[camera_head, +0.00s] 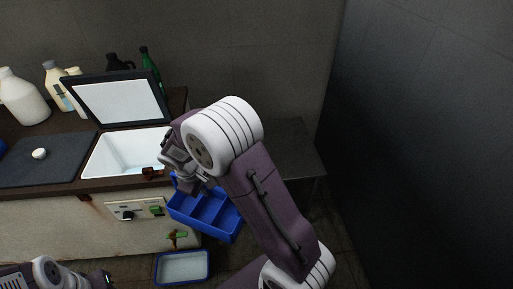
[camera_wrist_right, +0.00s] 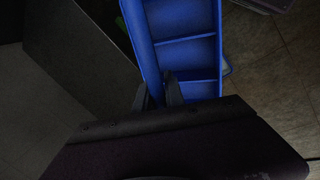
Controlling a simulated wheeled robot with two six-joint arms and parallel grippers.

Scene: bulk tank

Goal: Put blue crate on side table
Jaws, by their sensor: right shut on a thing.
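The blue crate (camera_head: 207,214) is an open box with inner dividers. It hangs in the air in front of the counter, slightly tilted in the head view. My right gripper (camera_head: 188,184) is shut on the crate's rim. In the right wrist view the two fingers of the right gripper (camera_wrist_right: 159,92) pinch the wall of the crate (camera_wrist_right: 187,52), and the compartments in view look empty. The side table (camera_head: 297,150) is a dark grey surface right of the counter, partly hidden behind my right arm. My left arm shows at the bottom left, but its fingertips are unclear.
A white tank with a raised lid (camera_head: 122,102) is set in the counter. Bottles (camera_head: 22,98) stand behind it, and a dark mat (camera_head: 42,160) lies left. A blue-rimmed tray (camera_head: 182,267) is on the floor below the crate. A dark wall (camera_head: 420,150) stands at right.

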